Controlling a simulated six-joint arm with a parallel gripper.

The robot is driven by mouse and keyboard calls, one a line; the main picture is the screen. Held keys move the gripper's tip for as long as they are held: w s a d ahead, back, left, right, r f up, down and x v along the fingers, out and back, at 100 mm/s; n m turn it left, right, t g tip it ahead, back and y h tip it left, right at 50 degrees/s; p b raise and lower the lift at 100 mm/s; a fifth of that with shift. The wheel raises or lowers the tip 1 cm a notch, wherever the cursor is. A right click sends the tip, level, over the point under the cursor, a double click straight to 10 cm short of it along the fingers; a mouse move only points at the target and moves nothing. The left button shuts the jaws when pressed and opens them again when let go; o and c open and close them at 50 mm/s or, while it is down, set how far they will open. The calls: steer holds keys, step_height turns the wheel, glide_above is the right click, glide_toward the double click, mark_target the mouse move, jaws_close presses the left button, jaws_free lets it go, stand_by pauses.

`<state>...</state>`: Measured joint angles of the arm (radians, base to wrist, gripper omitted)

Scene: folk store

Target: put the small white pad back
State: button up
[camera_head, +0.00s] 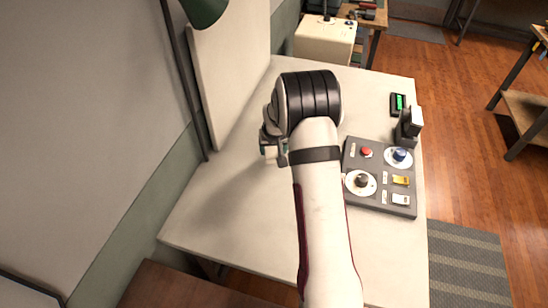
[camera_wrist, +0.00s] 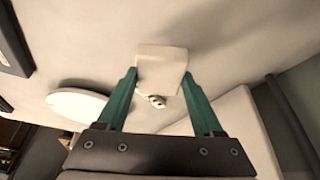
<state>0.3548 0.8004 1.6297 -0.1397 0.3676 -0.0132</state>
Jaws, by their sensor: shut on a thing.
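My gripper (camera_head: 272,150) hangs over the pale table, left of the grey control panel (camera_head: 380,178) in the head view. In the wrist view its two green fingers (camera_wrist: 160,77) are closed on the sides of a small white pad (camera_wrist: 162,62). The pad is roughly square, with a small light, knobbly bit at its near edge.
The panel carries a red button (camera_head: 367,152), a blue knob (camera_head: 400,154), a black knob (camera_head: 361,180) and yellow and white switches. A black stand (camera_head: 406,134) and a green-lit device (camera_head: 398,104) sit behind it. A white round disc (camera_wrist: 78,104) shows in the wrist view. The table's front left is clear.

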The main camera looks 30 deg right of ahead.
mark_target(274, 158)
steer(key=shift+f, duration=1.95)
steer(key=shift+f, duration=0.1)
steer(key=o, duration=1.3)
steer(key=v, duration=1.2)
steer(key=s+a+r+g+y, duration=0.2)
steer(key=s+a+r, duration=0.6)
steer(key=s+a, duration=0.25)
steer(key=s+a+r+g, duration=0.1)
steer(key=s+a, duration=0.4)
steer(key=s, duration=0.6)
steer(key=s+a+r+m+g+y, duration=0.1)
steer(key=s+a, duration=0.4)
steer(key=s, duration=0.5)
steer(key=shift+s+y, duration=0.3)
steer(key=shift+s, duration=0.1)
